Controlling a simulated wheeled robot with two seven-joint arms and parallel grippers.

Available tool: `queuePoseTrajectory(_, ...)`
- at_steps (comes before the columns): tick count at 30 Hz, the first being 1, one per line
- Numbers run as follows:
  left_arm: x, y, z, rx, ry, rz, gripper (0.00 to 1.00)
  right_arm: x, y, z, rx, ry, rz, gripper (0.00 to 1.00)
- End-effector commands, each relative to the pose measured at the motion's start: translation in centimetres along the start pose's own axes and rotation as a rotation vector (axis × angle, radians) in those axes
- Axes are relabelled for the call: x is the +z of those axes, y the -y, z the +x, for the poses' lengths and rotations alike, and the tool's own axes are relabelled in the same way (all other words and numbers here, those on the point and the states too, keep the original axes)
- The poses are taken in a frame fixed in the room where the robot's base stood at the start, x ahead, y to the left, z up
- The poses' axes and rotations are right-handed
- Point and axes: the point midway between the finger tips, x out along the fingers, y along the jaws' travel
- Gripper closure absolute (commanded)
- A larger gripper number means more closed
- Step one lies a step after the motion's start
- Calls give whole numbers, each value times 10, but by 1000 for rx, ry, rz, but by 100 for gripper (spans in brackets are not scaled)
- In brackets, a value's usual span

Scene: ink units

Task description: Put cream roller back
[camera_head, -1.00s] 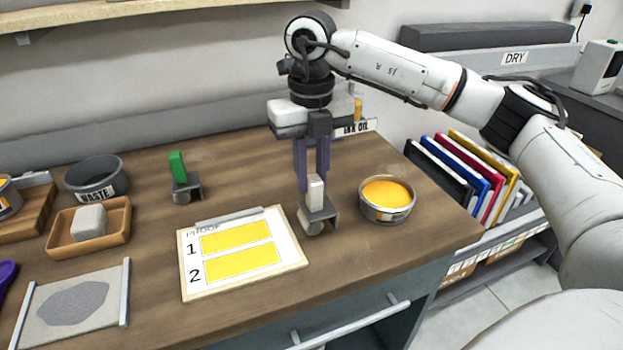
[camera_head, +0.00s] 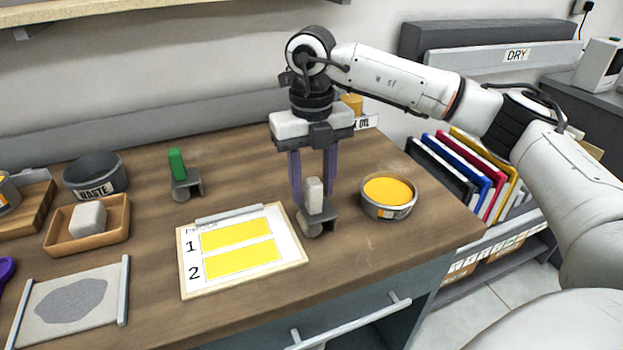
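The cream roller (camera_head: 314,190) stands on the wooden table between the proof board and the tin of yellow ink. Its cream handle points up, and its grey frame and roller rest on the tabletop. My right gripper (camera_head: 313,190) is open, pointing down from above, with its purple fingers spread to either side of the handle. A gap shows between each finger and the handle. A green-handled roller (camera_head: 178,170) stands upright further back on the left. My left gripper is not in view.
The proof board (camera_head: 290,262) has two yellow patches. The yellow ink tin (camera_head: 388,208) is close on the roller's right. A waste bowl (camera_head: 97,190), a wooden tray (camera_head: 60,246) with a pale block and a grey-smeared slab (camera_head: 110,310) are at left. Table between the rollers is clear.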

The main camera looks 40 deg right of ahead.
Motion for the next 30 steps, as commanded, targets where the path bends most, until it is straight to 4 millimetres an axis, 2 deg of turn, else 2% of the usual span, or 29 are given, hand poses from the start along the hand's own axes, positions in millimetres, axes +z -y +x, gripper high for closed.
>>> queuePoseTrajectory(8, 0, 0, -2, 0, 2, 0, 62, 1, -1, -6, 4, 6, 0, 61)
queuePoseTrajectory(12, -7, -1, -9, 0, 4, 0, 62, 1, -1, -23, 5, 9, 0, 61)
queuePoseTrajectory(13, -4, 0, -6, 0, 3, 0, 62, 2, -1, -24, 6, 10, 0, 61)
queuePoseTrajectory(24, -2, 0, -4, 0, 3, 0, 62, 1, -1, -105, 7, 11, -1, 61)
queuePoseTrajectory(27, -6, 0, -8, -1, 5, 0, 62, 1, 0, -124, 5, 10, 0, 61)
queuePoseTrajectory(30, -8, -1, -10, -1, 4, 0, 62, 0, 0, -132, 5, 9, 0, 61)
